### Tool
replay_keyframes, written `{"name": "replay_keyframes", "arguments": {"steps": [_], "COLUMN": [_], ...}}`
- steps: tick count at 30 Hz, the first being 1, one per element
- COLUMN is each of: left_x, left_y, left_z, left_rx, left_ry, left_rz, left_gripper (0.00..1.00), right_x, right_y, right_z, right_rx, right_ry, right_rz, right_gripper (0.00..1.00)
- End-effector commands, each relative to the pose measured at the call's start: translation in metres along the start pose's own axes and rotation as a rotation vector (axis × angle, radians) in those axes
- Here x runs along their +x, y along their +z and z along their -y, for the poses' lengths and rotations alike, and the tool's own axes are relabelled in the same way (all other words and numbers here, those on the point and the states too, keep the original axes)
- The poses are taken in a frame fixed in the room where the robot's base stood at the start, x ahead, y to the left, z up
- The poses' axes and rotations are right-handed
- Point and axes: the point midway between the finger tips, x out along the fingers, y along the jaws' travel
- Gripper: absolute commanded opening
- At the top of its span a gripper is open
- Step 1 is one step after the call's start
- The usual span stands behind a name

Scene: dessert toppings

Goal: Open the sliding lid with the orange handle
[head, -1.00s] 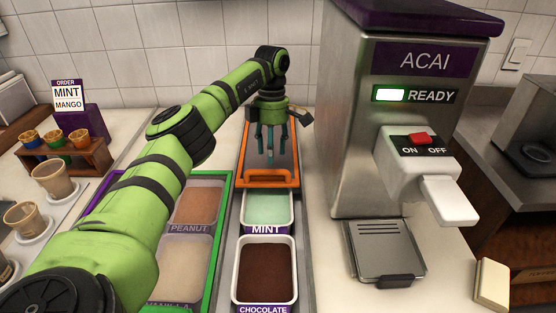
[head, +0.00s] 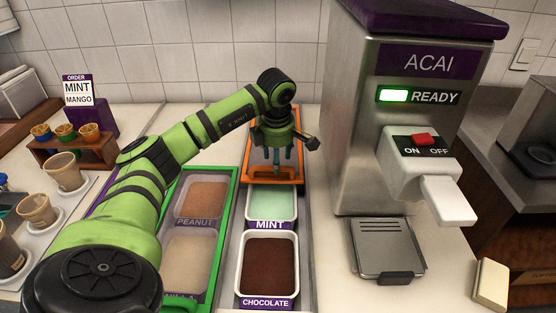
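The sliding lid has an orange frame with a clear-looking panel; its orange handle (head: 273,178) runs along the near edge. The lid lies at the far end of the middle rail, behind the mint tub (head: 271,205). The mint tub and the chocolate tub (head: 267,263) are uncovered. My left gripper (head: 276,168) points down over the lid, just behind the handle. Its teal fingers look spaced apart with nothing between them. I cannot tell whether the fingertips touch the lid. My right gripper is not in view.
A green-framed section (head: 215,262) with peanut and vanilla tubs lies on the left, partly under my arm. The acai machine (head: 345,160) stands close on the right. Cups (head: 64,172) and an order sign (head: 78,92) are at the left.

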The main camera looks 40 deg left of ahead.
Motion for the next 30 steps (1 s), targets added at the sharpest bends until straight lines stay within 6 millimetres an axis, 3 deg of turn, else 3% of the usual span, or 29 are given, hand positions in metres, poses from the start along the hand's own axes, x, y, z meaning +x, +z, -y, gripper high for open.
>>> {"name": "replay_keyframes", "arguments": {"steps": [6,14,15,18,19,26,30], "left_x": [0.021,0.023,0.023,0.023,0.023,0.024,0.026], "left_y": [0.001,0.001,0.001,0.001,0.001,0.001,0.002], "left_z": [0.000,0.000,0.000,0.000,0.000,-0.002,-0.017], "left_rx": [0.002,0.003,0.003,0.003,0.002,0.001,-0.004], "left_ry": [-0.001,-0.001,-0.001,-0.001,-0.001,-0.001,-0.001], "left_rz": [0.000,0.001,0.001,0.001,0.001,0.001,0.003], "left_gripper": [0.50,0.50,0.46,0.06,0.00,0.00,0.00], "right_x": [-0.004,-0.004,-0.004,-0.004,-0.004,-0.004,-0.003], "right_y": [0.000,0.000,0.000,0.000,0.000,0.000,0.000], "right_z": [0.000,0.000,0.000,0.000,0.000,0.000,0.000], "right_rx": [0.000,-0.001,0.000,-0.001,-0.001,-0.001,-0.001], "right_ry": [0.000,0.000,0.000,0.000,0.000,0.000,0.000], "right_rz": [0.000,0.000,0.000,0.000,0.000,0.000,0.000], "right_gripper": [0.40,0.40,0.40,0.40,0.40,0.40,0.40]}}
